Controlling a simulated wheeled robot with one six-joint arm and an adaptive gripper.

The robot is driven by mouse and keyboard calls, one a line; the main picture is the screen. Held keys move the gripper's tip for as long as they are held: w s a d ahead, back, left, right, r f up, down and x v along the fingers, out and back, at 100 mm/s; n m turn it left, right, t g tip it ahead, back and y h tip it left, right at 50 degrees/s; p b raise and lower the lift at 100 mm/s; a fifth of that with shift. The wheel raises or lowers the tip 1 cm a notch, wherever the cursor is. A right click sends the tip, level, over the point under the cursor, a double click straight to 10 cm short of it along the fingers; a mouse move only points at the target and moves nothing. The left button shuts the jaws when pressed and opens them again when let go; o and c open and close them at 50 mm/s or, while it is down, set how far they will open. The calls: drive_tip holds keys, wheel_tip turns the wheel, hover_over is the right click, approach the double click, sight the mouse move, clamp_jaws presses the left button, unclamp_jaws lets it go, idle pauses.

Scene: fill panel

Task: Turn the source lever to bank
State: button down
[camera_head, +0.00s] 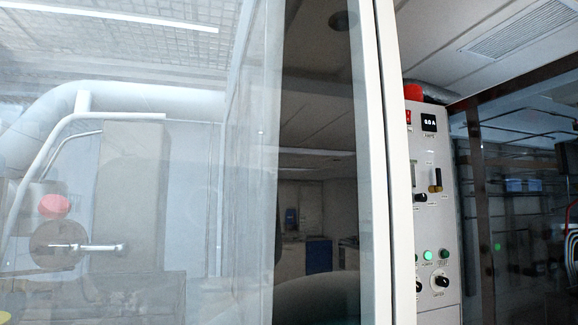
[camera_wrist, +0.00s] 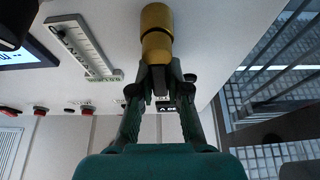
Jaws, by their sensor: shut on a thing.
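In the wrist view, my gripper (camera_wrist: 160,82) is closed at the near end of a brass-coloured cylindrical handle (camera_wrist: 157,30) that stands out from a pale panel face (camera_wrist: 110,20). The fingertips meet at the handle's lower end, and they hide that part of it. My gripper does not show in the head view.
The panel also bears a current display (camera_head: 429,123), a red switch (camera_head: 408,117), green lamps (camera_head: 443,254) and a lower black knob (camera_head: 441,281). A pale upright frame (camera_head: 391,160) and glass stand left of the panel.

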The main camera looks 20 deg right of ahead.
idle(0.3)
drive_tip(key=c, duration=1.1)
unclamp_jaws()
drive_tip(key=v, duration=1.2)
